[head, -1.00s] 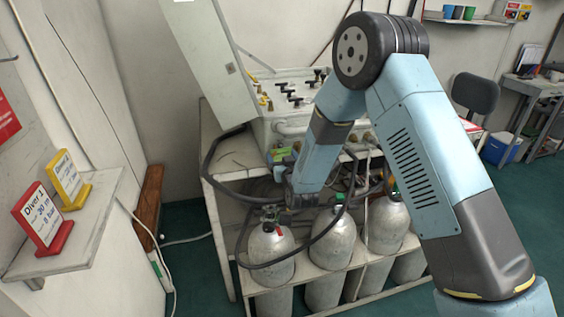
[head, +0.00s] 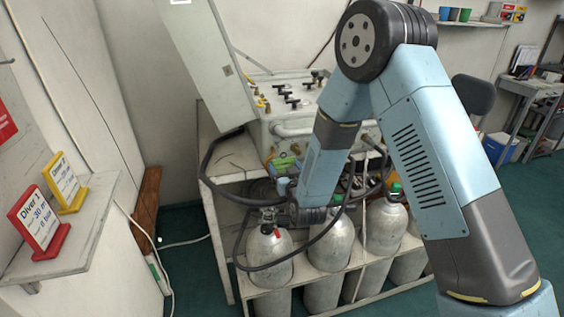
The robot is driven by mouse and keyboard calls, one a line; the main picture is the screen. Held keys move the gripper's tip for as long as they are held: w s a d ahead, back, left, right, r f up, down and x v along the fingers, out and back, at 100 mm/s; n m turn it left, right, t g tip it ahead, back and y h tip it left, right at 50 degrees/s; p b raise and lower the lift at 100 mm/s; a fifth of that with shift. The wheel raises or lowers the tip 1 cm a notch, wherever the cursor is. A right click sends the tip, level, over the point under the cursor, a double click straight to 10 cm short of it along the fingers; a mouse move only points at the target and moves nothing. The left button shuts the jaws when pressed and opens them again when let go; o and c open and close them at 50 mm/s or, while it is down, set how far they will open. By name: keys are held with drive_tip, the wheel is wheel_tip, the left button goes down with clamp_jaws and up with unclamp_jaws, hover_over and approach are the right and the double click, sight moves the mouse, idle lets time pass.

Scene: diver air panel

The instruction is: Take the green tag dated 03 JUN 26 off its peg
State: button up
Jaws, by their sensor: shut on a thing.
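A small green tag (head: 286,162) shows at the front of the air panel (head: 305,110), just beyond the end of my arm. Its date is too small to read. My gripper (head: 281,172) is small and partly hidden behind my forearm and wrist. It is shut on the green tag at the panel's lower front edge. The peg cannot be made out, so I cannot tell whether the tag is still around it.
Black hoses (head: 225,190) loop around the bench front. Several grey cylinders (head: 330,240) stand below. A red sign (head: 40,222) and a yellow sign (head: 66,183) stand on the left shelf (head: 75,245). Green floor is open at right.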

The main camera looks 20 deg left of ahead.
drive_tip(key=v, duration=1.1)
drive_tip(key=shift+s, duration=0.35)
drive_tip(key=shift+d, duration=0.1)
